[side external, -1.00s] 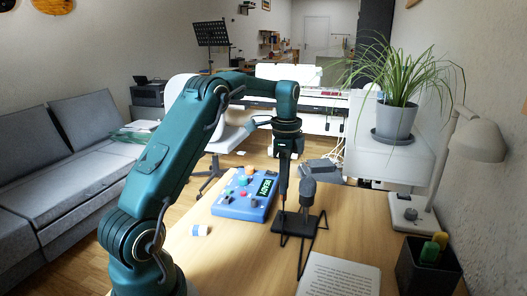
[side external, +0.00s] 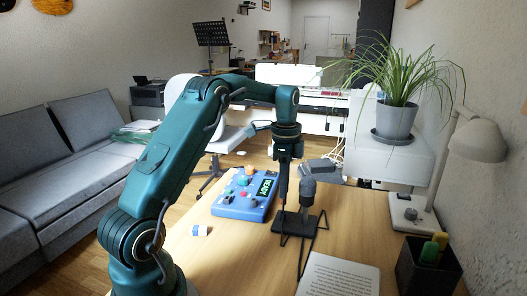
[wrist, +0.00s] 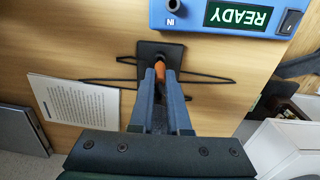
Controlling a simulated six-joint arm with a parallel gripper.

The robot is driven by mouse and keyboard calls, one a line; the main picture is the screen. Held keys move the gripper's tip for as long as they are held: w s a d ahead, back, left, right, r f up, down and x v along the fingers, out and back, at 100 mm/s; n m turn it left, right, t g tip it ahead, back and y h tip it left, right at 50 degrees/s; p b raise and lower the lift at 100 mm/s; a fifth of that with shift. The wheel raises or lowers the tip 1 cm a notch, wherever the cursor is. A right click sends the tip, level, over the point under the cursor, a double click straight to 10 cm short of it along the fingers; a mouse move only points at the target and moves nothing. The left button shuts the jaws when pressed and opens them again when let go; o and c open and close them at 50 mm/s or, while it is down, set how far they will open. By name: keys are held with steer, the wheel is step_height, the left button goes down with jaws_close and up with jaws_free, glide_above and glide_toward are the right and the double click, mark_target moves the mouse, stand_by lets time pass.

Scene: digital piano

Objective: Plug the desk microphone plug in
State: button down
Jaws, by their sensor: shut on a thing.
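The desk microphone (side external: 308,192) stands upright on a dark flat base (side external: 289,224) on the wooden desk, and the base also shows in the wrist view (wrist: 148,48). A thin black cable lies in loops by it. My gripper (wrist: 160,76) is shut on an orange-and-dark plug (wrist: 159,69), just beside the microphone. In the side view my gripper (side external: 284,188) points down over the desk. The fingers hide most of the plug. A blue box (side external: 243,205) with a READY display lies left of it. Its round IN socket (wrist: 172,6) shows at the top of the wrist view.
A white sheet or tablet with text (side external: 338,276) lies in front of the microphone. A small white-and-blue item (side external: 200,230) lies left on the desk. A lamp (side external: 413,214) and a black pen holder (side external: 428,270) stand at the right.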

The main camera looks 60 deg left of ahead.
steer(key=shift+f, duration=1.4)
steer(key=c, duration=0.8)
jaws_free()
steer(key=shift+r, duration=2.55)
steer(key=shift+r, duration=0.1)
